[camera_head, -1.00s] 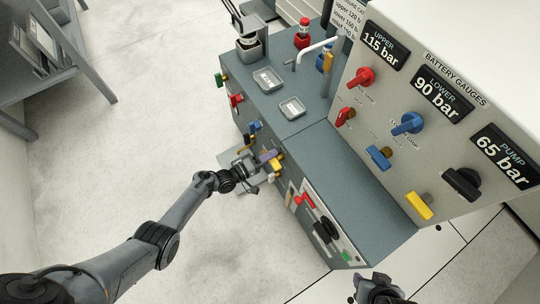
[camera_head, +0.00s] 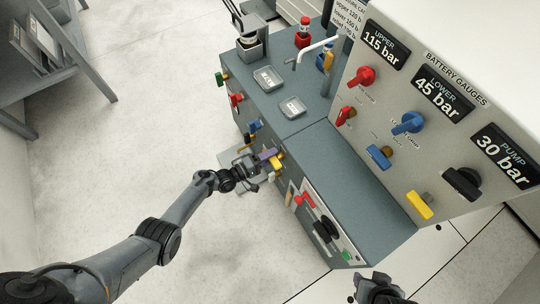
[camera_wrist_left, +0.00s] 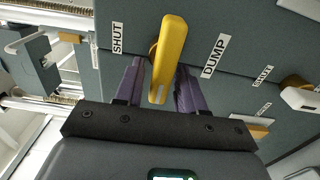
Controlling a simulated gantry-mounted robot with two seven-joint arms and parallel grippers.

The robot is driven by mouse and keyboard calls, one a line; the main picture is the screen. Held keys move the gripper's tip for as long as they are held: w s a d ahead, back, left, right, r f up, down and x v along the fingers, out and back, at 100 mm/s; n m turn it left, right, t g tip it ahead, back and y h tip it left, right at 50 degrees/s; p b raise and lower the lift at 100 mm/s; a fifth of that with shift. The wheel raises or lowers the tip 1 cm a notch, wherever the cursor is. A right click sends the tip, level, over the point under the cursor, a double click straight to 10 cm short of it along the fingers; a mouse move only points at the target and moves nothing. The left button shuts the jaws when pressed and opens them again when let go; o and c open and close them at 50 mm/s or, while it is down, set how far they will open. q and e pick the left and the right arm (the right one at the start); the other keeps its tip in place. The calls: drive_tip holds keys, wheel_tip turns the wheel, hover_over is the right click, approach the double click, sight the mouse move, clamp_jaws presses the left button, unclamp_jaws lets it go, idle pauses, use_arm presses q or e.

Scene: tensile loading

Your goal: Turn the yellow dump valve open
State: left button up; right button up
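The yellow dump valve handle (camera_wrist_left: 169,55) stands nearly upright in the left wrist view, between the SHUT label on its left and the DUMP label on its right. My left gripper (camera_wrist_left: 160,85) has its two purple fingers open on either side of the handle's lower end, with a small gap showing on each side. In the head view my left gripper (camera_head: 266,158) is at the front face of the grey console, beside the yellow handle (camera_head: 276,164). My right gripper (camera_head: 380,288) is at the bottom edge, partly cut off, and its fingers are unclear.
A white lever (camera_wrist_left: 300,97) is to the right in the left wrist view. Red, blue and green handles line the console (camera_head: 350,190). The gauge panel reads upper 115, lower 45 (camera_head: 441,92), pump 30 bar (camera_head: 503,156). Open floor (camera_head: 120,170) lies left.

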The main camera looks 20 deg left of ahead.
use_arm(q)
drive_tip(key=shift+o, duration=0.3)
drive_tip(key=shift+s+a, duration=0.15)
drive_tip(key=shift+s, duration=0.05)
drive_tip(key=p+v, duration=0.3)
drive_tip(key=v, duration=0.7)
drive_tip(key=shift+s, duration=0.15)
drive_tip(key=shift+a, duration=0.15)
